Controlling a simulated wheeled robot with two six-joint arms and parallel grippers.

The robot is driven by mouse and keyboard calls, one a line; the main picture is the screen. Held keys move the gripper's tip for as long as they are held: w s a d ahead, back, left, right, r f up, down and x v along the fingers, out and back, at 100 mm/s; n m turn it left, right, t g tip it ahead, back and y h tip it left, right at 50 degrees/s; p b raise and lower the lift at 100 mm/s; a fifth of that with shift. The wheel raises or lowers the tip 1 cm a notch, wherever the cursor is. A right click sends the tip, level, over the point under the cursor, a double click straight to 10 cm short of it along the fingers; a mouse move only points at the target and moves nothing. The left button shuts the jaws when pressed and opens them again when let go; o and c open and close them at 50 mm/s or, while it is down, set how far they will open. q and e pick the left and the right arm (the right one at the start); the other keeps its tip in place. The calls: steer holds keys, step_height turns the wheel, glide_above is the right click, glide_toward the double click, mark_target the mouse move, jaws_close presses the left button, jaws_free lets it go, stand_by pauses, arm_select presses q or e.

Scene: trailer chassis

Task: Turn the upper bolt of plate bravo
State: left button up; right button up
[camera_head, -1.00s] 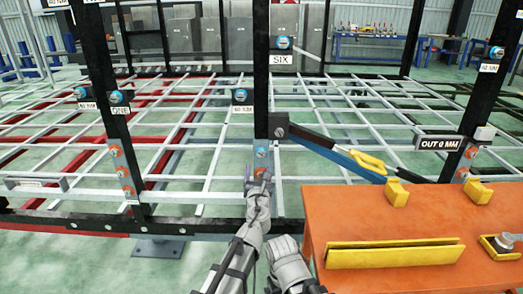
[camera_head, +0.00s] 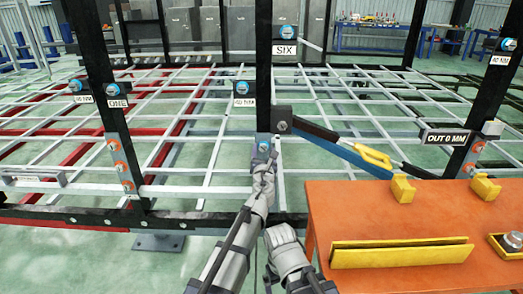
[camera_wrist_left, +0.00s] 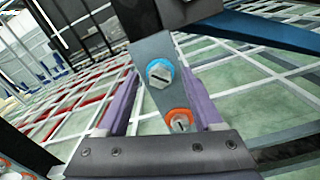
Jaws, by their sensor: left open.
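A grey plate on the centre post carries an upper bolt (camera_head: 264,147) with a blue ring. In the left wrist view, this upper bolt (camera_wrist_left: 160,73) has a slotted grey head, and a lower bolt (camera_wrist_left: 180,121) has an orange ring. No name on this plate is legible. My left gripper (camera_head: 264,164) is at the plate, just below the upper bolt in the head view. In the left wrist view, its purple fingers (camera_wrist_left: 158,85) are open, one on each side of the plate. I cannot tell if they touch it.
An orange table (camera_head: 405,220) with yellow blocks and a yellow tray stands at the right. A yellow-handled bar (camera_head: 370,155) runs from the centre post towards the right post. A left plate (camera_head: 121,165) and the right post (camera_head: 477,147) carry orange-ringed bolts. A lattice frame lies behind.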

arm_select(q)
steer(key=shift+w, duration=0.3)
steer(key=shift+s, duration=0.1)
steer(key=shift+c, duration=0.4)
jaws_close()
